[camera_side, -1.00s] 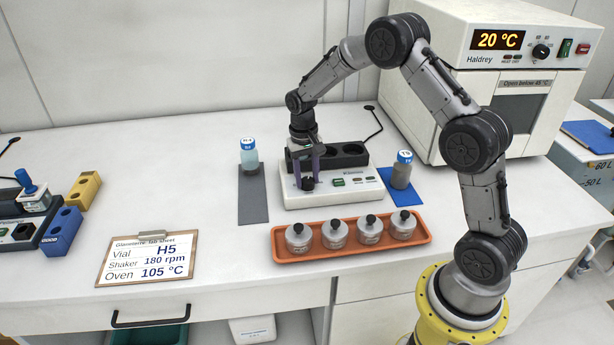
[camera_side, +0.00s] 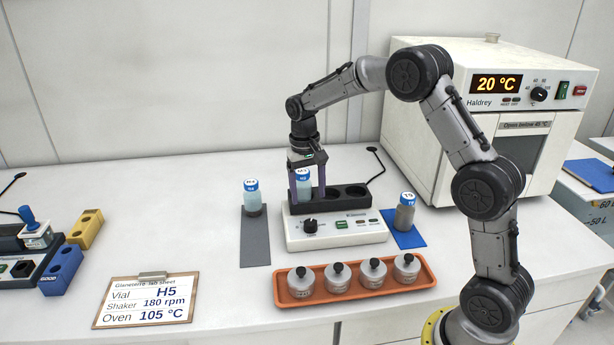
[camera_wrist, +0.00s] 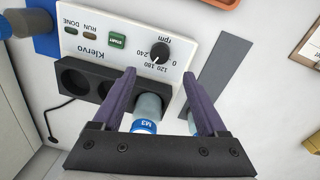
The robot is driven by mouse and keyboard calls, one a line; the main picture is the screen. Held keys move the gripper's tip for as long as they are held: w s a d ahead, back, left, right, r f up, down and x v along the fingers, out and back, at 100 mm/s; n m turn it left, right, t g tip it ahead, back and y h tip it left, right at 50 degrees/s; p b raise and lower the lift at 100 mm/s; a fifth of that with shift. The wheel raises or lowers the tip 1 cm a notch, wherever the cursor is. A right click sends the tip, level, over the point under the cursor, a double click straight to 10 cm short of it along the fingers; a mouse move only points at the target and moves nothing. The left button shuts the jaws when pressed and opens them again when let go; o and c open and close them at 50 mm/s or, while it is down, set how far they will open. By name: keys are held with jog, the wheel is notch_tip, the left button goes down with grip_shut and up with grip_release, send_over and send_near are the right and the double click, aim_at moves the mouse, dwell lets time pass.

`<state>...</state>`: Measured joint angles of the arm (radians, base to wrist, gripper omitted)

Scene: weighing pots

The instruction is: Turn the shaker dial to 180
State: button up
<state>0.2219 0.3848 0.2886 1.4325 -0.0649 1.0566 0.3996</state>
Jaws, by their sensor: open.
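The shaker (camera_side: 345,239) is a white box with a black well block behind its panel. Its black dial (camera_side: 310,226) is at the front left; it also shows in the wrist view (camera_wrist: 160,52), where the pointer's exact number is too small to read surely. A vial with a blue and white cap (camera_side: 303,178) stands in the block's left well; its cap shows in the wrist view (camera_wrist: 145,127). My gripper (camera_side: 306,197) is open above the block behind the dial, its purple fingers (camera_wrist: 163,95) apart around the vial. Contact with the vial cannot be told.
An orange tray (camera_side: 355,300) of several lidded pots lies in front. The lab sheet (camera_side: 147,301) reads Shaker 180 rpm. The oven (camera_side: 470,165) stands behind right.

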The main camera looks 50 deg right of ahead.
jog(key=shift+w+a+r, duration=0.1)
jog(key=shift+a+r, duration=0.05)
jog(key=shift+r, duration=2.3)
jog(key=shift+a, duration=0.1)
jog(key=s+a+r+n+t, duration=0.1)
jog(key=s+a+r+t, duration=0.1)
jog(key=s+a+r, duration=0.35)
jog(key=s+a+r+n+t, duration=0.1)
jog(key=s+a+r+t, duration=0.1)
jog(key=s+r, duration=0.65)
jog(key=s+a+f+n+t, duration=0.1)
jog(key=s+f+n, duration=0.1)
jog(key=s, duration=0.5)
jog(key=s+a+f+n+t, duration=0.1)
jog(key=s+a+f+n, duration=0.1)
jog(key=s+f, duration=0.3)
jog(key=s, duration=0.3)
jog(key=shift+a+n+y, duration=0.25)
jog(key=shift+n+y, duration=0.05)
jog(key=shift+n, duration=0.1)
